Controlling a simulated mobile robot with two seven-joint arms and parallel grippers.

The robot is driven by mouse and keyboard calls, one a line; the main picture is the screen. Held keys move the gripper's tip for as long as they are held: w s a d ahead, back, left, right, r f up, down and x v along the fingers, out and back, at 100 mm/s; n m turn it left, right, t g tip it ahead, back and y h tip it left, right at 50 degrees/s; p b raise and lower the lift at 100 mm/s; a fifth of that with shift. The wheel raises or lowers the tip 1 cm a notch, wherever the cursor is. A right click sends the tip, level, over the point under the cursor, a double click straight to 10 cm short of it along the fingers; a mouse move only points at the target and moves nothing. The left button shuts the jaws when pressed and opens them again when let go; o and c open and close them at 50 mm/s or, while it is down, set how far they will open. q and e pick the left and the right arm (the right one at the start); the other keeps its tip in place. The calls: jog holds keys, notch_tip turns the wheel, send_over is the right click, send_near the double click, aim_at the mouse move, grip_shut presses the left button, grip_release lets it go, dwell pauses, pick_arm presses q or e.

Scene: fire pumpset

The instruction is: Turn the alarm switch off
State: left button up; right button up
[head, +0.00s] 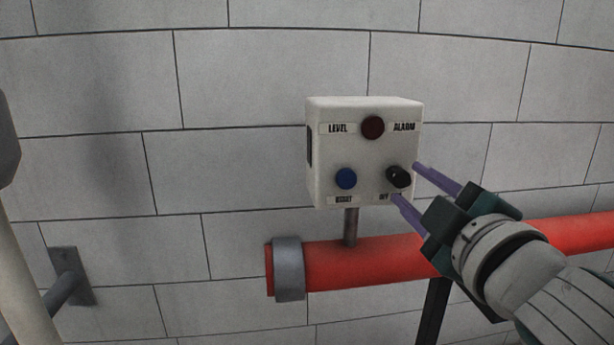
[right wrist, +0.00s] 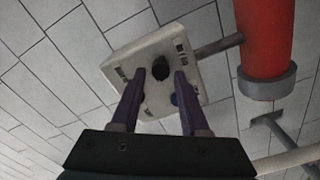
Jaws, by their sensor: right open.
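The alarm switch (head: 398,176) is a black rotary knob at the lower right of a white control box (head: 325,155). The lettering by it is partly covered by a finger. My right gripper (head: 407,182) is open, its two purple fingers pointing at the box, one to the upper right of the knob and one below it. In the right wrist view the knob (right wrist: 161,68) shows between and just beyond the fingertips (right wrist: 160,76). I cannot tell whether the fingers touch it. My left gripper is not in view.
The box also carries a dark red lamp (head: 373,127) and a blue button (head: 346,178). It stands on a short post above a red pipe (head: 365,267) with a grey end collar (head: 288,268). A grey block wall (head: 240,80) is behind. The space left of the box is clear.

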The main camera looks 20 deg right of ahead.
aim_at(397, 176)
jog(key=shift+x, duration=1.2)
jog(key=shift+a, duration=0.1)
grip_shut()
